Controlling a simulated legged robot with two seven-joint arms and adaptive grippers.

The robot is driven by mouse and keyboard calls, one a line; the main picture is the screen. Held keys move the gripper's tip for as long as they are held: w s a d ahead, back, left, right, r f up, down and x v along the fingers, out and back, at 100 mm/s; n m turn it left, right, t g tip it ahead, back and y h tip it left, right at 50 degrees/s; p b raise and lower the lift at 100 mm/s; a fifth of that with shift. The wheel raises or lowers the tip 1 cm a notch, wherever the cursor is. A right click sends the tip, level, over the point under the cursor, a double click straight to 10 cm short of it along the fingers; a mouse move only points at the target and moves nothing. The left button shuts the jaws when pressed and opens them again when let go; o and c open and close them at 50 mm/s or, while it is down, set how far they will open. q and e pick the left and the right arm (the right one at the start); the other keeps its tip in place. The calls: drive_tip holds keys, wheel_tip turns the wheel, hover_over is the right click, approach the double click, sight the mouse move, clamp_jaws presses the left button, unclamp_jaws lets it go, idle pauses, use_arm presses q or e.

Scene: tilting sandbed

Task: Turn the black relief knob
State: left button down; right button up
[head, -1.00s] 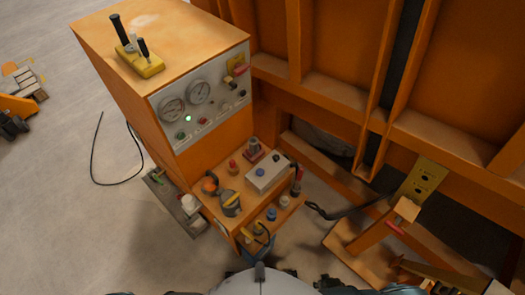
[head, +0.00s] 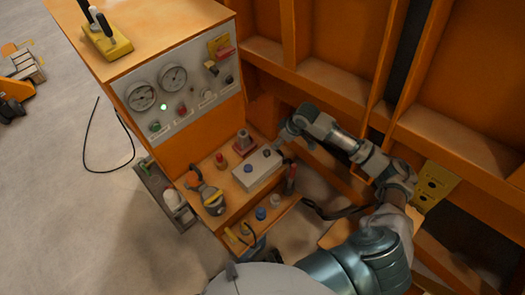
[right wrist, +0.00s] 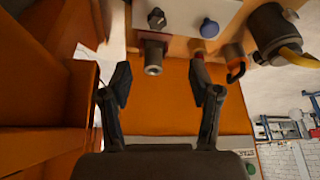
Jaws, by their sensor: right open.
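A pale grey valve box (head: 262,176) sits on the orange shelf, with a blue knob (head: 248,168) on top. In the right wrist view the box (right wrist: 185,8) is at the top edge, with the blue knob (right wrist: 209,28) and a darker knob (right wrist: 156,18). My right gripper (head: 287,138) is at the box's right end. In the right wrist view my right gripper (right wrist: 162,88) is open and empty, its fingertips either side of and short of the black knob. My left gripper is out of view.
A gauge panel (head: 182,90) rises at the back. Orange frame beams (head: 320,60) bound the right side.

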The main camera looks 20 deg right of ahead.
sight(267, 152)
drive_tip(key=b+x, duration=0.1)
drive_tip(key=x, duration=0.9)
drive_tip(key=b+x, duration=0.1)
drive_tip(key=x, duration=0.4)
drive_tip(key=shift+d+f+b, duration=0.35)
drive_tip(key=shift+w+a+f, duration=0.15)
drive_tip(key=shift+a, duration=0.05)
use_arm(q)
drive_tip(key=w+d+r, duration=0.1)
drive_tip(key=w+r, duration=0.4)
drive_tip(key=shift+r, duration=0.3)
use_arm(e)
drive_tip(key=shift+d, duration=0.3)
drive_tip(key=c, duration=1)
drive_tip(key=shift+c, duration=0.6)
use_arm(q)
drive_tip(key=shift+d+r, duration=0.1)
use_arm(e)
drive_tip(key=shift+a, duration=0.1)
